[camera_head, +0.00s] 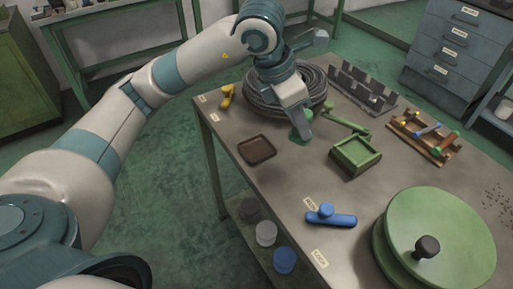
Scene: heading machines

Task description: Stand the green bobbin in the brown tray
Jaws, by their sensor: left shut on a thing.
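The brown tray (257,150) is a small shallow square tray lying on the table near its left edge, and it looks empty. My left gripper (300,127) reaches over the table, pointing down, to the right of the tray and a little farther back. It is shut on the green bobbin (300,138), of which only a small green part shows below the fingers. I cannot tell whether the bobbin touches the table. My right gripper is out of view.
A coil of dark cable (312,84) lies behind the gripper. A green square box (355,154) and a green-handled part (346,123) are to the right. A blue part (331,216) and large green wheel (440,232) are nearer. The table around the tray is clear.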

